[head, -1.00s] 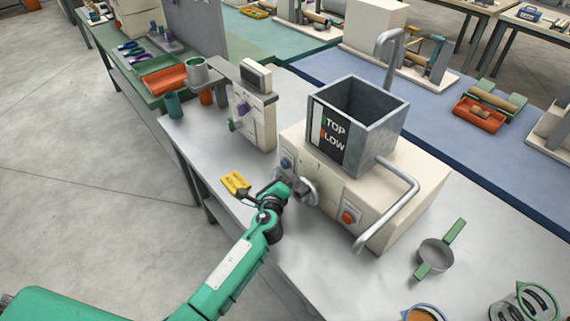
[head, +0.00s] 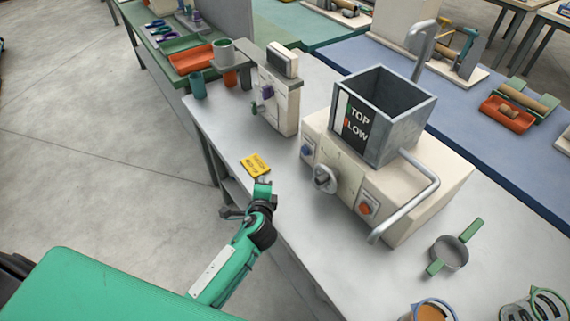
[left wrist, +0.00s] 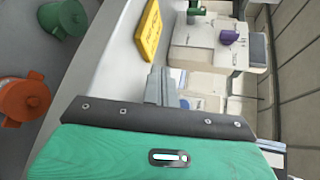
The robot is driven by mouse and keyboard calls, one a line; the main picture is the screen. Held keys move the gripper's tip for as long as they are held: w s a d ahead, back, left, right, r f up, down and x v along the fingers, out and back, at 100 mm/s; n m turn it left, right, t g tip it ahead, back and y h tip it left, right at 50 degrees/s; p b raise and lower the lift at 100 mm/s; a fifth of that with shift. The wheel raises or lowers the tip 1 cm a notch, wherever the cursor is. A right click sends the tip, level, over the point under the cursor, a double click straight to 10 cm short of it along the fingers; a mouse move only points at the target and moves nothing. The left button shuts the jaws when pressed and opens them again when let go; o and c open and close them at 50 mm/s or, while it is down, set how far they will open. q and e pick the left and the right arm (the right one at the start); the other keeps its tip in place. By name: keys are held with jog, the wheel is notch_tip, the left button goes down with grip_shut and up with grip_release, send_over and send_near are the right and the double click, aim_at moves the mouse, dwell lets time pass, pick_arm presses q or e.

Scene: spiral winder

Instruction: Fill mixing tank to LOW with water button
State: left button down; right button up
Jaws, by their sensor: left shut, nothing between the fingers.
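The mixing tank (head: 394,135) is an open grey square box on a cream machine base (head: 415,195). Its front has a dark panel (head: 356,128) marked TOP and LOW, with a narrow sight strip; I cannot make out a water level. The visible inside walls look bare and the bottom is hidden. A blue button (head: 307,152) is on the base's front at left, and an orange-red button (head: 366,209) at right. I cannot read their labels. My left gripper (head: 230,212) is shut and empty near the table's front edge, left of and apart from the buttons; its fingers show in the left wrist view (left wrist: 160,85). My right gripper is not in view.
A round grey knob (head: 325,179) and bent metal handle (head: 412,200) stick out from the base. A yellow sign (head: 256,164) lies near the table edge. A cream device (head: 278,95) with a purple knob stands behind. A green-handled pan (head: 449,251) is at right.

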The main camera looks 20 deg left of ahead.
pick_arm(q)
jog(key=s+a+f+n+g+h, duration=0.1)
jog(key=s+f+n+g, duration=0.3)
jog(key=s, duration=0.4)
jog(key=s+a+f+n+g+h, duration=0.1)
jog(key=s+f+n+g, duration=0.3)
jog(key=s, duration=0.4)
jog(key=s+d+f+n+g+h, duration=0.1)
jog(key=s+f, duration=0.4)
jog(key=f, duration=0.5)
jog(key=s+f+n+g, duration=0.1)
jog(key=s+f, duration=0.3)
jog(key=f, duration=0.6)
jog(key=s+d+f+n+g+h, duration=0.15)
jog(key=s+f, duration=0.35)
jog(key=f, duration=0.5)
jog(key=s+a+f+n, duration=0.1)
jog(key=s+f, duration=0.5)
jog(key=s, duration=0.4)
jog(key=s+a+f+n+g, duration=0.1)
jog(key=s+a+f, duration=0.1)
jog(key=s+f, duration=0.4)
jog(key=s, duration=0.3)
jog(key=shift+s, duration=0.35)
jog(key=shift+a+f+n, duration=0.1)
jog(key=shift+a+n, duration=0.1)
jog(key=shift+n, duration=0.05)
